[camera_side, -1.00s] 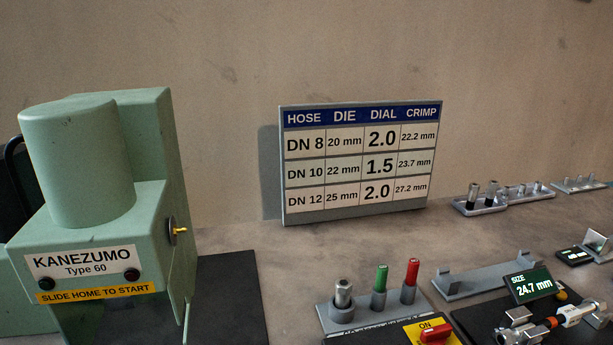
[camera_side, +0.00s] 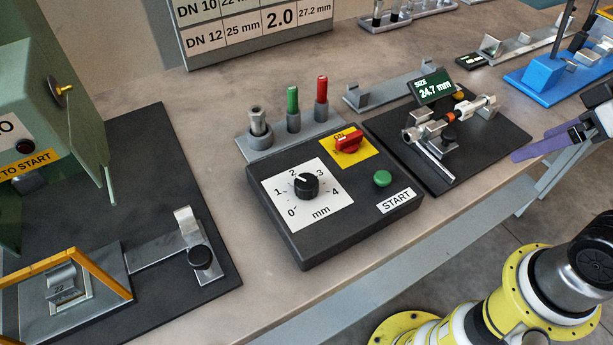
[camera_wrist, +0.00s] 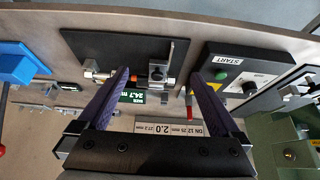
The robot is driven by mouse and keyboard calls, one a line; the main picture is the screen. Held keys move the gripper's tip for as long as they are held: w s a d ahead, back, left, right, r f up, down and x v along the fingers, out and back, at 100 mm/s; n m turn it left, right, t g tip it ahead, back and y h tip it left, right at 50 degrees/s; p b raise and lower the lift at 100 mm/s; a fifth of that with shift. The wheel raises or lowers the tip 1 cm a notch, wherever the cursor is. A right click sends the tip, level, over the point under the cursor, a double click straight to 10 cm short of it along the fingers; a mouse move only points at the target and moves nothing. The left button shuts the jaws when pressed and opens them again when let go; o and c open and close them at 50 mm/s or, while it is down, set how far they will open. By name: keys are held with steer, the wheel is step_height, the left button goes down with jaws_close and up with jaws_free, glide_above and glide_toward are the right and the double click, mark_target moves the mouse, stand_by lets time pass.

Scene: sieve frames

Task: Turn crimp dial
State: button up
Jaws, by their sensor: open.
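The crimp dial (camera_side: 307,185) is a black round knob on a white plate marked 0 to 4 mm. It sits on a dark control box (camera_side: 345,230). Its pointer is too small to read surely, but seems near 2. In the wrist view the dial (camera_wrist: 249,87) is right of my fingers. My gripper (camera_side: 532,146) has purple fingers and is at the right in the side view, above the bench's front edge, away from the dial. In the wrist view my gripper (camera_wrist: 158,76) is open, with nothing held between its fingers.
The box also bears a red switch (camera_side: 348,142) and green START button (camera_side: 382,179). A gauge display (camera_side: 435,88) reads 24.7 mm beside a hose fitting (camera_side: 455,118). Green and red tools (camera_side: 321,90) stand behind. The green press (camera_side: 40,100) is left. A chart (camera_side: 250,25) is partly cut off.

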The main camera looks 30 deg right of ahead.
steer(key=c, duration=0.3)
steer(key=w+a+r+m+g, duration=0.3)
steer(key=w+a+r+m, duration=0.3)
steer(key=w+a+r, duration=0.5)
steer(key=n+g, duration=0.3)
glide_above(307, 182)
step_height(307, 182, down, 8)
steer(key=f, duration=0.1)
step_height(307, 182, down, 13)
steer(key=shift+r, duration=0.1)
